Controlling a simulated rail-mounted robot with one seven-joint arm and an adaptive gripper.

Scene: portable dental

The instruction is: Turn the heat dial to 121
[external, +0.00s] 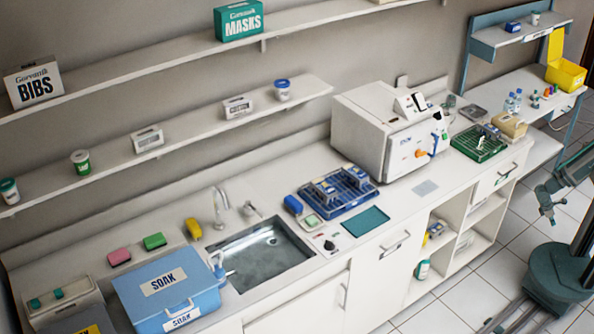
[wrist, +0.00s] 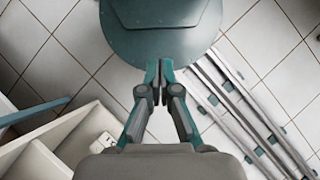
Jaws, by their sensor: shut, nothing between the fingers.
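A white autoclave-like machine (external: 362,130) stands on the counter, with a front panel facing right. An orange knob (external: 421,154) and blue controls (external: 436,140) show on that front. A small black dial (external: 329,245) sits on a light plate on the counter beside the sink. Which of these is the heat dial, and any numbers, are too small to tell. My gripper (external: 548,212) is at the right edge, out over the floor and well apart from the machine and counter. In the wrist view my gripper (wrist: 159,68) points down with its fingertips together, holding nothing.
A green rack (external: 478,146) and tan box (external: 508,125) stand right of the machine. A blue instrument tray (external: 338,196) and teal mat (external: 365,221) lie left of it. Open shelves (external: 462,236) are below the counter. Tiled floor (wrist: 60,50) lies under my gripper.

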